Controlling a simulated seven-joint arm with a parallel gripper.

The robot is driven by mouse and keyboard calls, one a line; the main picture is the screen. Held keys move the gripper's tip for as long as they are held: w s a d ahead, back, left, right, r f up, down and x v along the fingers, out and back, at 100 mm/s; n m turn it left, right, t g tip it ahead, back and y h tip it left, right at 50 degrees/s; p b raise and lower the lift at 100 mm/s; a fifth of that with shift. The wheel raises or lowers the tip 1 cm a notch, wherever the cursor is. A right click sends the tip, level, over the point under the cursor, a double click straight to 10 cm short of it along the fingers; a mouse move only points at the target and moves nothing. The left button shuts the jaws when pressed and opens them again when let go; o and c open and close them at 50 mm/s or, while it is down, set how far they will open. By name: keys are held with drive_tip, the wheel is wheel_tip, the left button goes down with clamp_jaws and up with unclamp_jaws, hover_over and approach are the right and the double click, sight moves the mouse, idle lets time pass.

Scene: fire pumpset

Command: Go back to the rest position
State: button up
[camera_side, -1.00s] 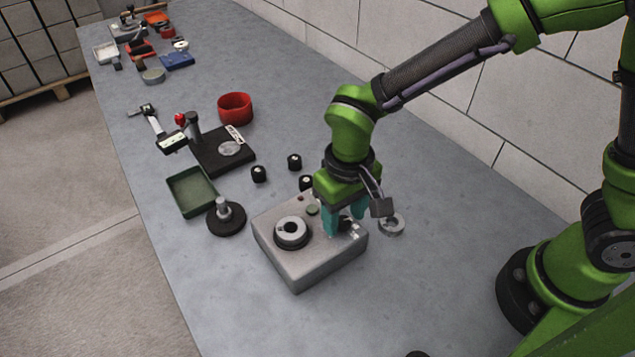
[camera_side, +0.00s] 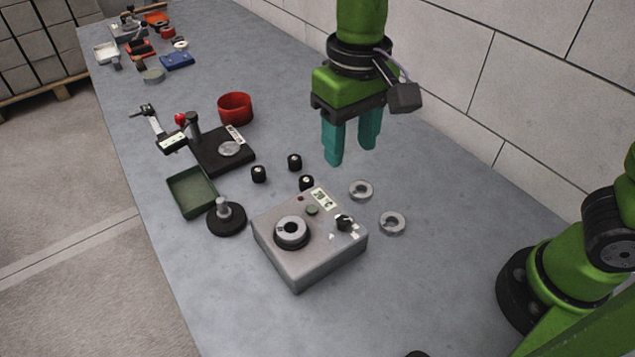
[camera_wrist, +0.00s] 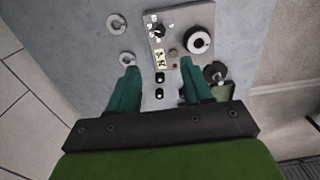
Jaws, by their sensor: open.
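My gripper (camera_side: 350,150) hangs above the table, pointing down, with its two teal fingers apart and nothing between them. It also shows in the wrist view (camera_wrist: 156,72), open and empty. Below it in the side view stands a grey metal box (camera_side: 312,262). The box has a round black-and-grey fitting (camera_side: 291,232), a black knob (camera_side: 344,222), a green button (camera_side: 312,210) and a label. The gripper is well clear of the box and touches nothing.
Two grey rings (camera_side: 392,223) lie right of the box. Several black knobs (camera_side: 258,173), a green tray (camera_side: 191,191), a black round base with a post (camera_side: 226,218), a measuring stand (camera_side: 222,152) and a red bowl (camera_side: 235,108) stand further left. A wall runs behind the table.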

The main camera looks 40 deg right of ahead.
drive_tip(key=shift+r, duration=0.5)
drive_tip(key=s+d+m+t+y, duration=0.1)
drive_tip(key=s+d+m+t, duration=0.1)
drive_tip(key=d, duration=0.7)
drive_tip(key=s+d+m+t+y, duration=0.1)
drive_tip(key=s+d+t, duration=0.3)
drive_tip(key=d, duration=0.5)
drive_tip(key=shift+s+d+m+t, duration=0.2)
drive_tip(key=shift+d+m+t, duration=0.2)
drive_tip(key=shift+m+t, duration=0.15)
drive_tip(key=shift+r, duration=0.1)
